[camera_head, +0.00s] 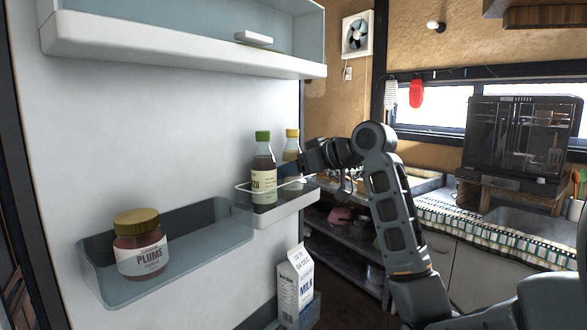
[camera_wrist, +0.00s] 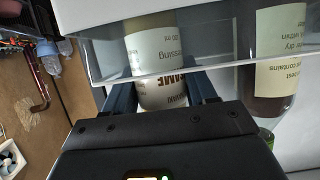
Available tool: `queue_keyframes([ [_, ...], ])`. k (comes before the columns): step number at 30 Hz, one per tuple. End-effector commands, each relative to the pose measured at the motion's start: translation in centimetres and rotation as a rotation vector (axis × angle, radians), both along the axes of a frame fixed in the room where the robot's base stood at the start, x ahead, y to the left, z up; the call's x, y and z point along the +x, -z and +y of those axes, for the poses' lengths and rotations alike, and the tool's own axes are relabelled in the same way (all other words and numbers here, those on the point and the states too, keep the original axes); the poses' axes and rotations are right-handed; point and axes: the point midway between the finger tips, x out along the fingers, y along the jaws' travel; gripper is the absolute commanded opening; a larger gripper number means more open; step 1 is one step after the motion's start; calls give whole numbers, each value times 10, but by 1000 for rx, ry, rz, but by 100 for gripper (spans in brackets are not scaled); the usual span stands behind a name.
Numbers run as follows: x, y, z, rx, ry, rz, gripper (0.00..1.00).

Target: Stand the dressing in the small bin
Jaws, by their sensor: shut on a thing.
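The dressing (camera_head: 292,141) is a bottle with a yellow cap, at the right end of the small bin (camera_head: 290,205) on the fridge door. My gripper (camera_head: 300,163) is shut on it from the right. In the wrist view, which is upside down, the dressing (camera_wrist: 160,94) is upright between my two fingers (camera_wrist: 163,95), and the bin's clear rim crosses in front of its label. Its lower part lies behind that wall, inside the bin. Whether its base touches the bin floor is hidden.
A green-capped yuzu bottle (camera_head: 264,170) stands in the small bin to the left of the dressing, apart from it. A plums jar (camera_head: 141,248) stands in the larger bin (camera_head: 205,245) at left. A milk carton (camera_head: 294,285) stands below. A counter (camera_head: 470,225) lies at right.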

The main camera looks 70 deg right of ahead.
Motion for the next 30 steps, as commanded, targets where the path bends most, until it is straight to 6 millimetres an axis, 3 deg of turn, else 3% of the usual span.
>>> queue_keyframes([
  [3, 0, 3, 0, 0, 0, -1, 17],
  [4, 0, 3, 0, 0, 0, 0, 59],
  [6, 0, 3, 0, 0, 0, 0, 66],
  [17, -3, -2, 0, 0, 1, 0, 67],
  [30, -76, -33, 16, -3, 1, -1, 67],
])
